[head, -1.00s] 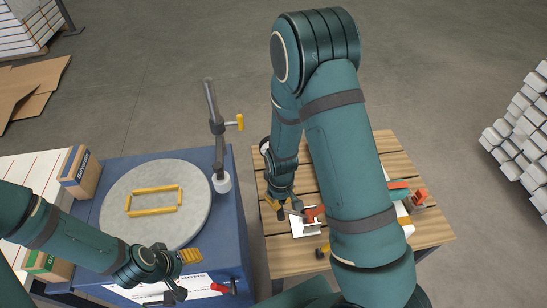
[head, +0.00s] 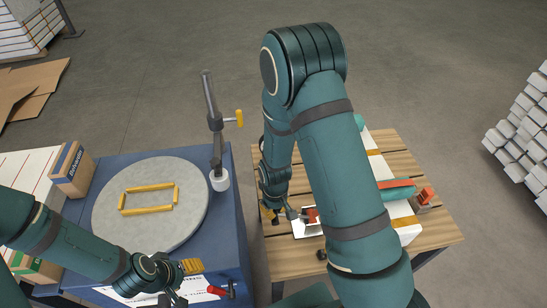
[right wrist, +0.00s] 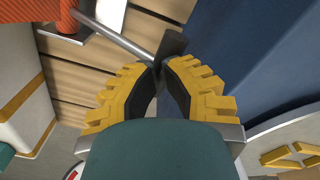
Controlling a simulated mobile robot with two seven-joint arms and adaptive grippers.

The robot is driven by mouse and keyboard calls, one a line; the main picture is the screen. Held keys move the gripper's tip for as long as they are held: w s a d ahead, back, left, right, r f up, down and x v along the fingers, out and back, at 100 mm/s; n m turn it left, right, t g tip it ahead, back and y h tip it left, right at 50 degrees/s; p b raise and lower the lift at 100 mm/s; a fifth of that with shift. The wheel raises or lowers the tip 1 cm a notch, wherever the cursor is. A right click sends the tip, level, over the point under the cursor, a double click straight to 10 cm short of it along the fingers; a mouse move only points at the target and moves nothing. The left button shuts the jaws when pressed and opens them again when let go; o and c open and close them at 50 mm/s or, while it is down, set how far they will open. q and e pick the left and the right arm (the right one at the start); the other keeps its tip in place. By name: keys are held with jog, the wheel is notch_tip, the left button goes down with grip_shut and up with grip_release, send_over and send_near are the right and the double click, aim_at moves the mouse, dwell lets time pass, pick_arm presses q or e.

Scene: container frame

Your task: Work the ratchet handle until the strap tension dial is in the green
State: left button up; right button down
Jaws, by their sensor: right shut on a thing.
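The ratchet handle (right wrist: 125,40) is a grey metal rod with a dark grip, running from an orange-red part (right wrist: 58,14) at top left of the right wrist view. My right gripper (right wrist: 163,68) has yellow padded fingers closed on the handle's dark end. In the head view the right gripper (head: 271,214) is beside the orange-red ratchet part (head: 311,214) on a white plate. A round white face (right wrist: 75,173), cut off at the wrist view's lower edge, may be the dial; its reading cannot be made out. My left gripper (head: 184,281) is over the blue table; its jaw opening is unclear.
The blue table (head: 234,215) carries a grey disc (head: 180,232) with a yellow frame, and a dark post (head: 213,125). A slatted wooden table (head: 410,160) holds a white case with a teal item (head: 398,190). My right arm covers much of it.

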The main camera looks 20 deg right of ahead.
jog(key=shift+w+a+f+b, duration=0.1)
jog(key=shift+a+f+b, duration=0.1)
jog(key=shift+f+b, duration=0.65)
jog(key=shift+a+f+b, duration=0.15)
jog(key=shift+f+b, duration=0.4)
jog(key=shift+f, duration=0.6)
notch_tip(320, 180, up, 12)
jog(key=p, duration=0.9)
jog(key=shift+r+p, duration=0.15)
jog(key=shift+p, duration=0.15)
notch_tip(320, 180, up, 4)
jog(key=d+n+p, duration=0.2)
jog(key=n+p, duration=0.1)
jog(key=n, duration=0.9)
jog(key=f+b, duration=0.1)
jog(key=f, duration=0.1)
jog(key=f+b, duration=0.4)
jog(key=shift+s+d+f, duration=0.15)
jog(key=shift+s, duration=0.1)
